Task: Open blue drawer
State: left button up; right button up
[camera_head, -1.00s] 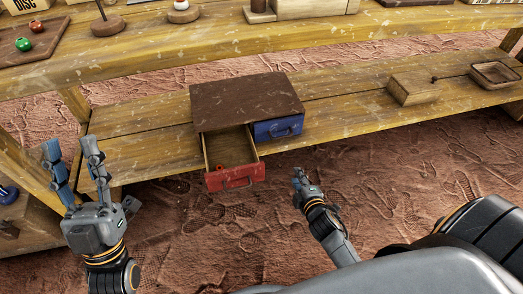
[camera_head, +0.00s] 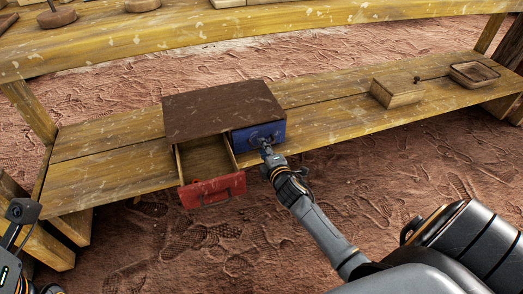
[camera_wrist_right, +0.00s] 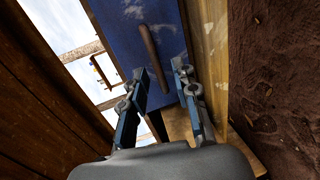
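The blue drawer (camera_head: 258,137) is closed in the right side of a small brown cabinet (camera_head: 222,108) on the lower wooden shelf. In the right wrist view its blue front (camera_wrist_right: 138,60) shows with a dark bar handle (camera_wrist_right: 150,47). My right gripper (camera_head: 266,148) is at the blue front; in the wrist view its two fingers (camera_wrist_right: 160,88) are apart, with the handle just ahead of the gap between them. I see no clear contact. The red drawer (camera_head: 212,190) beside it is pulled out. My left gripper is only partly visible at the lower left edge.
A wooden box (camera_head: 398,92) and a shallow tray (camera_head: 474,74) stand farther right on the lower shelf (camera_head: 335,108). The sandy ground in front of the shelf is free.

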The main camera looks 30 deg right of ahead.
jog(key=shift+b+x, duration=0.3)
jog(key=shift+x, duration=0.9)
grip_shut()
